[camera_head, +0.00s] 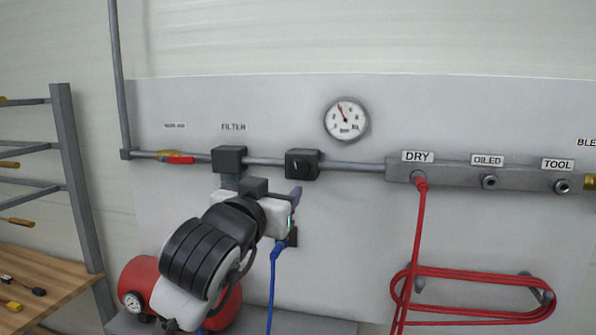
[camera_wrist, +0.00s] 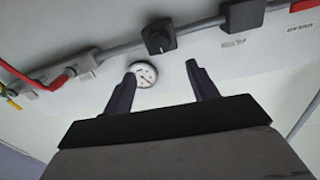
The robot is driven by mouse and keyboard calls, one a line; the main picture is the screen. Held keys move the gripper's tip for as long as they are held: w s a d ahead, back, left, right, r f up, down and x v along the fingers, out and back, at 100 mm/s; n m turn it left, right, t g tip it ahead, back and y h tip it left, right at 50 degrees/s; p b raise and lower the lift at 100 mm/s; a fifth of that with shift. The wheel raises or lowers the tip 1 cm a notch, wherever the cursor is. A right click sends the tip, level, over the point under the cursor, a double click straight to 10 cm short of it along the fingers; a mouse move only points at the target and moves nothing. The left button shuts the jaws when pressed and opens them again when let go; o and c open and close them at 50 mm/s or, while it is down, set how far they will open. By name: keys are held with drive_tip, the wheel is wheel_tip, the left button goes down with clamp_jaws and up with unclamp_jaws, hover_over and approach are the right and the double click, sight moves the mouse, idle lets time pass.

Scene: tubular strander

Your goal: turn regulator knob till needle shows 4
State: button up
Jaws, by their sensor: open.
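The regulator (camera_head: 303,164) is a black block with a dark knob, fitted in the grey pipe on the panel. The round white pressure gauge (camera_head: 346,119) is above and right of it. Its needle points up and slightly left; its numerals are too small to read surely. My gripper (camera_head: 295,213) is below the regulator, apart from it, with its fingers spread. In the wrist view the picture is turned over: the regulator knob (camera_wrist: 158,41) lies beyond the open fingertips (camera_wrist: 160,70), and the gauge (camera_wrist: 143,74) shows between the fingers. Nothing is held.
The filter block (camera_head: 229,159) and a red-handled valve (camera_head: 178,159) sit left on the pipe. The outlet manifold (camera_head: 455,174) is to the right, with a red hose (camera_head: 421,240) hanging from DRY. A red tank (camera_head: 140,275) stands low left.

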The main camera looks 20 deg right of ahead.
sight(296, 172)
drive_tip(key=p+x, duration=0.3)
drive_tip(key=x, duration=0.9)
drive_tip(key=shift+p, duration=0.4)
drive_tip(key=c, duration=1)
drive_tip(key=shift+m, duration=0.8)
drive_tip(key=o, duration=1)
drive_tip(key=shift+s+b, duration=0.1)
drive_tip(key=shift+b, duration=0.2)
drive_tip(key=b+v, duration=0.4)
drive_tip(key=v, duration=0.9)
drive_tip(key=shift+s+a, duration=0.2)
drive_tip(key=shift+s, duration=0.1)
